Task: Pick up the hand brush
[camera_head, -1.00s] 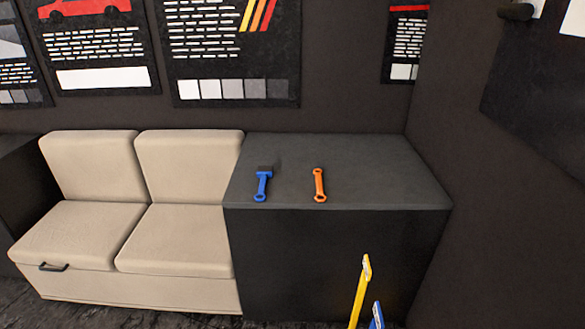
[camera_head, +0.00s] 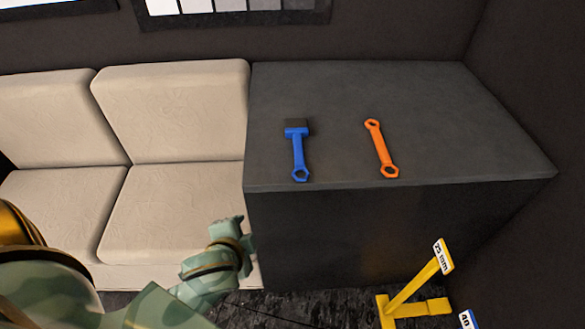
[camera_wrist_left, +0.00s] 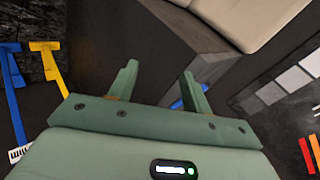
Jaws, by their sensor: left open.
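The hand brush (camera_head: 298,156) lies on the dark counter (camera_head: 440,100), near its front left part. It has a blue handle with a ring end toward the front and a dark head toward the back. My left gripper (camera_head: 244,232) is open and empty, low in front of the sofa and the counter's front left edge, apart from the brush. In the left wrist view its two green fingers (camera_wrist_left: 160,84) stand apart. A bit of blue shows behind one finger, too hidden to tell what it is. My right gripper is not in view.
An orange wrench-shaped tool (camera_head: 381,148) lies on the counter to the right of the brush. A beige sofa (camera_head: 180,110) stands against the counter's left side. A yellow stand (camera_head: 425,275) and a blue one (camera_head: 468,319) are in front at the right.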

